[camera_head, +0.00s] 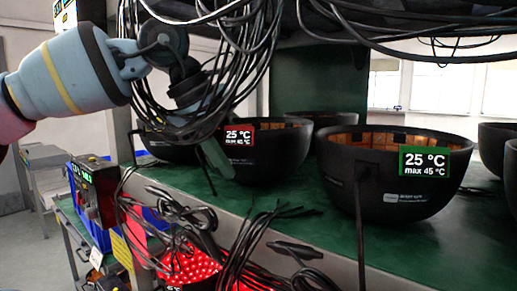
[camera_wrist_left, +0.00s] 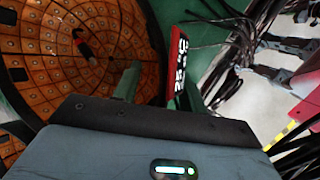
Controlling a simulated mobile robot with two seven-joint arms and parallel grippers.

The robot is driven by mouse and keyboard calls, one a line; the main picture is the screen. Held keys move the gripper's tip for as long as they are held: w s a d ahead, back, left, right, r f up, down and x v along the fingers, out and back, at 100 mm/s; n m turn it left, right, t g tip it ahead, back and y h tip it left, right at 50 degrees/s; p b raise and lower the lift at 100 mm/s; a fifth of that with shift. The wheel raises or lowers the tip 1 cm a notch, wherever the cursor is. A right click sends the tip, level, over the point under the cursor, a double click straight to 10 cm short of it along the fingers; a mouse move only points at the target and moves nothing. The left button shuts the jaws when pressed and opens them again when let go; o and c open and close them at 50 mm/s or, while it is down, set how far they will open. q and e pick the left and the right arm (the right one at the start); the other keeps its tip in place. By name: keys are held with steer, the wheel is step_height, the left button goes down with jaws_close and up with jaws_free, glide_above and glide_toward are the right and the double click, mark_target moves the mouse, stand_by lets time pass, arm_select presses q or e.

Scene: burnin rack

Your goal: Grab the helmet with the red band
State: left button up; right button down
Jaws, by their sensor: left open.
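The helmet with the red band (camera_head: 268,158) is a black upturned bowl on the green shelf, with a red "25 °C max 45 °C" label on its rim. My left gripper (camera_head: 213,160) is open at this helmet's left side, beside the red label; one finger shows in front of the shell. In the left wrist view the helmet's orange, light-studded inside (camera_wrist_left: 75,45) fills the left, and the red label (camera_wrist_left: 178,65) stands beside the gripper (camera_wrist_left: 157,88). The dark rim appears to run between the fingers; contact cannot be told. My right gripper is not in view.
A black helmet with a green label (camera_head: 395,185) stands to the right, with more helmets behind and at the right edge. Black cables (camera_head: 245,45) hang from above around my left wrist. More cables and a red-lit helmet inside (camera_head: 190,268) are below the shelf edge (camera_head: 240,212).

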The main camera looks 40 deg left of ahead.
arm_select(q)
steer(key=shift+c, duration=0.3)
jaws_close()
steer(key=shift+r, duration=0.1)
steer(key=shift+r, duration=0.1)
